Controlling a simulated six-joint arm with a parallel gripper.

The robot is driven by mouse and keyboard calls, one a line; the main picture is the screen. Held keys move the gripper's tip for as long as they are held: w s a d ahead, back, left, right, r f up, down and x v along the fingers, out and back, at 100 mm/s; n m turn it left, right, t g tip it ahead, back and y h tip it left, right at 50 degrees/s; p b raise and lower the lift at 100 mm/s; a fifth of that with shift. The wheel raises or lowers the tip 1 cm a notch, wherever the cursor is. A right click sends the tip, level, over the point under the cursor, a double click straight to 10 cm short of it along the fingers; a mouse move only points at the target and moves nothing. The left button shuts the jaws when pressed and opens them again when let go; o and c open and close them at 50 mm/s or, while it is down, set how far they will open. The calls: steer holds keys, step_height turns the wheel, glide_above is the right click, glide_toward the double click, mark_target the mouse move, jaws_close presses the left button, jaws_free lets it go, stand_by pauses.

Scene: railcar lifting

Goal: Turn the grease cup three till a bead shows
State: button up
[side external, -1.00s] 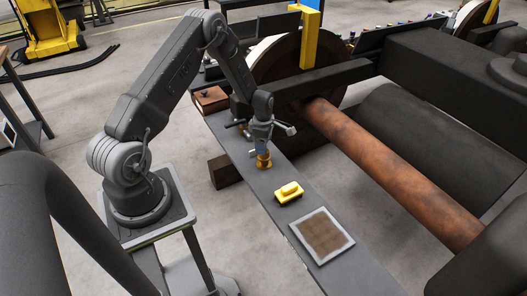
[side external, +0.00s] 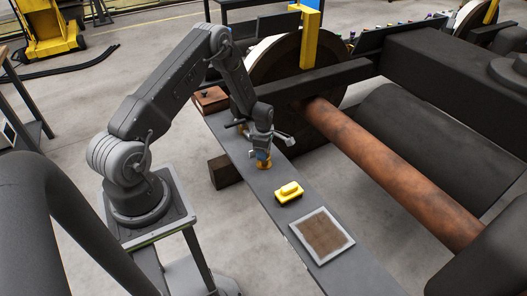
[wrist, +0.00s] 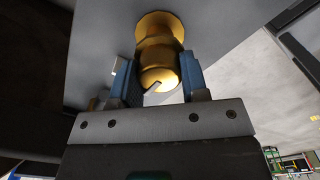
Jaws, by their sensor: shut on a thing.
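The brass grease cup (side external: 264,163) stands on the grey plank bench (side external: 238,148), near its inner part below my wrist. My gripper (side external: 261,153) is over it from above. In the wrist view the cup (wrist: 160,45) sits between the two blue jaw pads of my gripper (wrist: 158,85), which are shut on its rounded end. I cannot make out a bead of grease in either view.
A yellow block-shaped thing (side external: 289,192) and a framed brown pad (side external: 322,235) lie on the bench toward the front. A brown box (side external: 210,99) stands at the back. The large wheel (side external: 285,75) and rusty axle (side external: 390,170) are close on the right.

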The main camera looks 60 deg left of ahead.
steer(key=c, duration=0.3)
steer(key=shift+m, duration=0.3)
steer(key=m, duration=0.8)
steer(key=shift+m, duration=0.4)
steer(key=m, duration=0.4)
steer(key=shift+w+m, duration=0.1)
steer(key=shift+m, duration=0.2)
steer(key=m, duration=1)
steer(key=shift+m, duration=0.4)
